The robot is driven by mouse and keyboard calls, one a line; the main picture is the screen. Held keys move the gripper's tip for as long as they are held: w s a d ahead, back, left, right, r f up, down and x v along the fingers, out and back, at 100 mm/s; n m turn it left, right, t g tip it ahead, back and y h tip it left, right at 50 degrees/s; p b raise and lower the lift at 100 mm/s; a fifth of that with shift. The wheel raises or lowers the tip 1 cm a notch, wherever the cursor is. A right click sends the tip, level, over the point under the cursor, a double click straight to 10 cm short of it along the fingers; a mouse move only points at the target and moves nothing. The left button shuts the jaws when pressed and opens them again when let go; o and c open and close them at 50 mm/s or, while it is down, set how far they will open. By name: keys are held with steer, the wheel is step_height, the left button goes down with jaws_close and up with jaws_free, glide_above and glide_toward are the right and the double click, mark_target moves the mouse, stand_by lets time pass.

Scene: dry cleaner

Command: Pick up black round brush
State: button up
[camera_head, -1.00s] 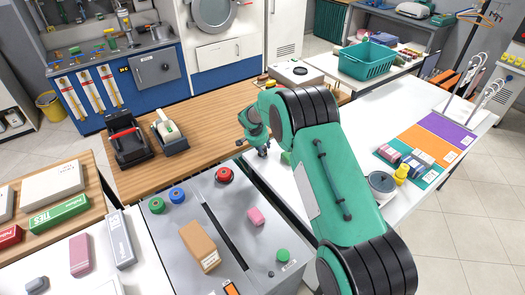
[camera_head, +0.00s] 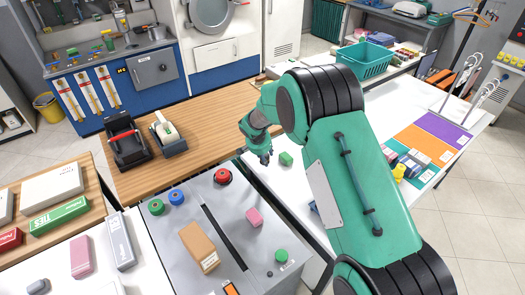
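My gripper (camera_head: 264,158) points down near the gap between the wooden counter and the white table, above the far right edge of the grey cabinet. Its fingers are small and dark here, so I cannot tell whether they are open or shut. I cannot make out a black round brush for certain. A small dark round thing (camera_head: 270,273) sits on the front right of the grey cabinet top, too small to identify. My arm hides part of the white table.
A green block (camera_head: 286,159) lies on the white table (camera_head: 380,105). A teal basket (camera_head: 364,60) stands farther back. The wooden counter (camera_head: 215,115) has bare room.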

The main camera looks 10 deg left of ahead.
steer(key=shift+s+d+r, duration=0.1)
steer(key=shift+s+d, duration=0.35)
steer(key=shift+s, duration=0.65)
steer(key=shift+s+d+r, duration=0.1)
steer(key=shift+s+d, duration=0.35)
steer(key=shift+s, duration=0.65)
steer(key=shift+s+d+r, duration=0.1)
steer(key=shift+s+d, duration=0.35)
steer(key=shift+s, duration=0.65)
